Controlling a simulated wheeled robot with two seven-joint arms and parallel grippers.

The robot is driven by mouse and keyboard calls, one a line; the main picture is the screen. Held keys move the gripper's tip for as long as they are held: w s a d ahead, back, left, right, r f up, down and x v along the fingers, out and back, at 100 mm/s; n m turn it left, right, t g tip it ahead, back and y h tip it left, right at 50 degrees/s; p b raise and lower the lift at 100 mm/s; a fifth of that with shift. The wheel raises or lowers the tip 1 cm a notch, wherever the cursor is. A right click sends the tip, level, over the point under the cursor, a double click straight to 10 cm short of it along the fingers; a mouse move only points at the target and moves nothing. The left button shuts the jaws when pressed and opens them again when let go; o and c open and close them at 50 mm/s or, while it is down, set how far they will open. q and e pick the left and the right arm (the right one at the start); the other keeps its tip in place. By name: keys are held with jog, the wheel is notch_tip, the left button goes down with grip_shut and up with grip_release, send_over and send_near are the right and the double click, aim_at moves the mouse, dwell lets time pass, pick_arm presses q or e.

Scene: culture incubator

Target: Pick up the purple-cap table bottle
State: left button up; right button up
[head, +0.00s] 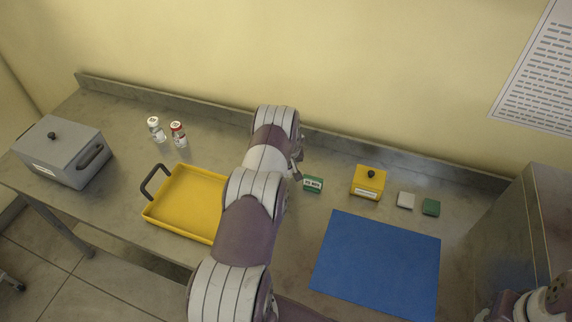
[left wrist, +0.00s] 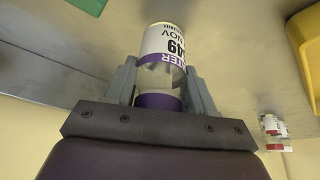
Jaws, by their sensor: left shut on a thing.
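The purple-cap bottle (left wrist: 163,48) is between the fingers of my left gripper (left wrist: 162,82) in the left wrist view. It has a white label with dark print and a purple band, and its purple cap (left wrist: 158,102) is close to the palm. My left gripper is shut on it. In the head view my left arm hides the bottle and most of the gripper. I cannot tell whether the bottle still touches the bench. My right gripper is not in view.
On the bench (head: 110,210) are a yellow tray (head: 150,212), a grey lidded box (head: 62,150), two small bottles (head: 166,132), a green box (head: 313,184), a yellow box (head: 368,182), white (head: 405,200) and green (head: 430,207) blocks, and a blue mat (head: 378,262). The mat is clear.

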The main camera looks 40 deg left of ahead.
pick_arm(q)
jog(key=shift+r+b, duration=0.4)
notch_tip(320, 180, up, 3)
jog(key=shift+f+b, duration=0.2)
jog(key=shift+b, duration=0.6)
jog(key=w+d+r+b, duration=0.5)
jog(key=w+d+r, duration=0.2)
jog(key=d, duration=0.2)
jog(key=s+d+m+t+h+b, duration=0.1)
jog(key=s+d+m+h, duration=0.1)
jog(key=s+d+m, duration=0.5)
jog(key=s+d+m+h, duration=0.1)
jog(key=s+d+m, duration=0.1)
jog(key=s+d, duration=0.65)
jog(key=s+d+f, duration=0.2)
jog(key=d+f, duration=0.1)
jog(key=f, duration=0.2)
jog(key=shift+s+d, duration=0.3)
jog(key=shift+s, duration=0.1)
jog(key=shift+f, duration=0.1)
